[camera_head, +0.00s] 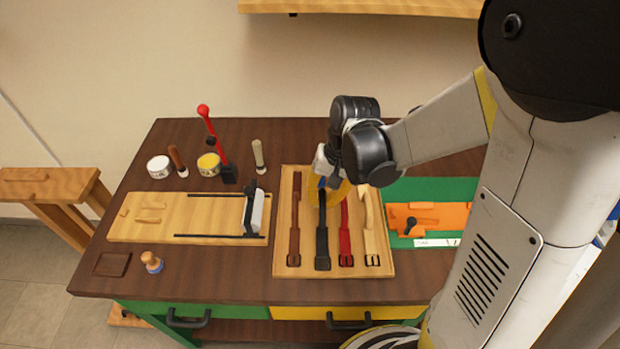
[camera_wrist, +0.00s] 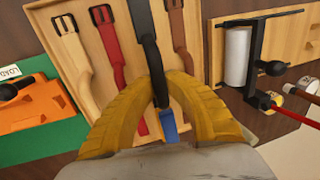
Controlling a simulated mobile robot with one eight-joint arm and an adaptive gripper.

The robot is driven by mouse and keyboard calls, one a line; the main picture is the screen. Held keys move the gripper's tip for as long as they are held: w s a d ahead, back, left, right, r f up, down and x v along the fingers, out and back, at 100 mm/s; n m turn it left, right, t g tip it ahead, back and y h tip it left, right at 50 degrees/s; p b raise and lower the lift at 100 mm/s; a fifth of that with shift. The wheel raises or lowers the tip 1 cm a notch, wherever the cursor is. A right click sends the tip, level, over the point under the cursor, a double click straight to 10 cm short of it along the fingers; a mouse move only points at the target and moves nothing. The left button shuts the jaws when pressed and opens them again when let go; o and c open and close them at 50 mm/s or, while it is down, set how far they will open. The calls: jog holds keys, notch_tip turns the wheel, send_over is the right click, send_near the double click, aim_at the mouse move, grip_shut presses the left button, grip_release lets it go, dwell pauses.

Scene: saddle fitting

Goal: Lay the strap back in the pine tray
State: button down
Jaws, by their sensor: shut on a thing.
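The pine tray (camera_head: 283,222) lies on the bench and also shows in the wrist view (camera_wrist: 138,45). My gripper (camera_head: 325,196) is over the tray's far half, its yellow fingers (camera_wrist: 158,94) closed on a black strap (camera_head: 322,240) near its blue end (camera_wrist: 168,125). The black strap also shows in the wrist view (camera_wrist: 144,32), lined up between the brown strap (camera_head: 295,222) and the red strap (camera_head: 345,230). Its buckle end points to the bench's front. I cannot tell whether it touches the tray floor. A cream strap (camera_head: 370,235) lies at the right.
Left of the tray is a wooden board with a black-and-white roller clamp (camera_head: 254,212). An orange fixture (camera_head: 430,217) on a green mat lies to the right. A red-handled lever (camera_head: 214,140), pots and tools stand behind.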

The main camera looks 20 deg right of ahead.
aim_at(321, 193)
jog(key=w+f, duration=0.1)
jog(key=w, duration=0.1)
jog(key=w+d+f+b, duration=0.1)
jog(key=w, duration=0.1)
jog(key=shift+f, duration=0.35)
jog(key=shift+s+f+b, duration=0.1)
jog(key=shift+f+b, duration=0.65)
jog(key=shift+f, duration=1.05)
jog(key=shift+f, duration=0.1)
jog(key=shift+f+b, duration=0.2)
jog(key=shift+b, duration=0.1)
jog(key=c, duration=1.5)
grip_release()
jog(key=shift+o, duration=0.2)
jog(key=shift+r, duration=0.1)
